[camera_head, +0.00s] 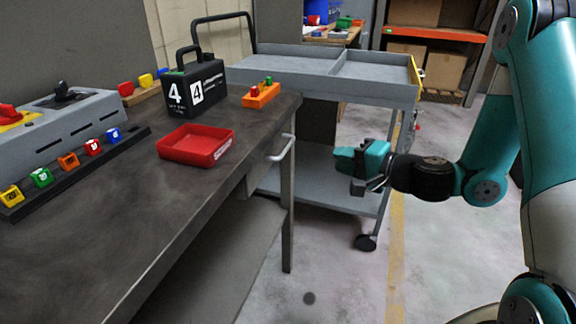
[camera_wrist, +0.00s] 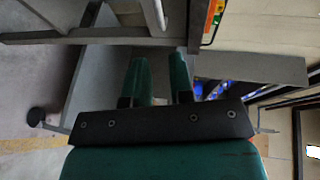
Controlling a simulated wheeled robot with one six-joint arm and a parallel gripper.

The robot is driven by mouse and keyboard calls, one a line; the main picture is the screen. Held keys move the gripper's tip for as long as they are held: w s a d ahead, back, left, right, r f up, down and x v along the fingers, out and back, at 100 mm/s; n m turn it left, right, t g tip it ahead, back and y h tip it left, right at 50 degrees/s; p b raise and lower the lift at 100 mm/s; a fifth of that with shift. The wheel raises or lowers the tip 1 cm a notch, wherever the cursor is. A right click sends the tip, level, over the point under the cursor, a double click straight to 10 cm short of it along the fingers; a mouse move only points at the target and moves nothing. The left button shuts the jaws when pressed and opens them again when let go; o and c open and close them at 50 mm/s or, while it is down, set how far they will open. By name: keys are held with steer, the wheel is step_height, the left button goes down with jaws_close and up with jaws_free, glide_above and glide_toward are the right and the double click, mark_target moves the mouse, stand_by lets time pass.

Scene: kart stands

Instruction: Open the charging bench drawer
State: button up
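The charging bench (camera_head: 120,225) has a dark worktop and fills the left of the head view. Its drawer front (camera_head: 262,176) lies under the worktop's right edge and appears closed. A pale bar handle (camera_head: 284,148) sticks out from it. A pale curved bar that looks like this handle (camera_wrist: 155,14) shows at the top of the wrist view. My gripper (camera_head: 345,163) is to the right of the handle, apart from it, with its fingers pointing left towards the bench. In the wrist view my gripper (camera_wrist: 161,62) has a gap between its green fingers, with nothing held.
A grey cart (camera_head: 300,80) stands behind the bench, close to my gripper. On the worktop are a red tray (camera_head: 197,146), a black box (camera_head: 193,88), an orange block holder (camera_head: 261,96) and a grey charger unit (camera_head: 60,130). The floor (camera_head: 330,275) right of the bench is clear.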

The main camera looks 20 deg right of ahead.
mark_target(289, 147)
steer(key=p+x, duration=0.1)
steer(key=x, duration=0.4)
steer(key=p+x, duration=0.1)
steer(key=x, duration=0.5)
steer(key=p+x, duration=0.2)
steer(key=x, duration=0.4)
steer(key=shift+w+d+f, duration=0.2)
steer(key=shift+w+d, duration=0.1)
jaws_close()
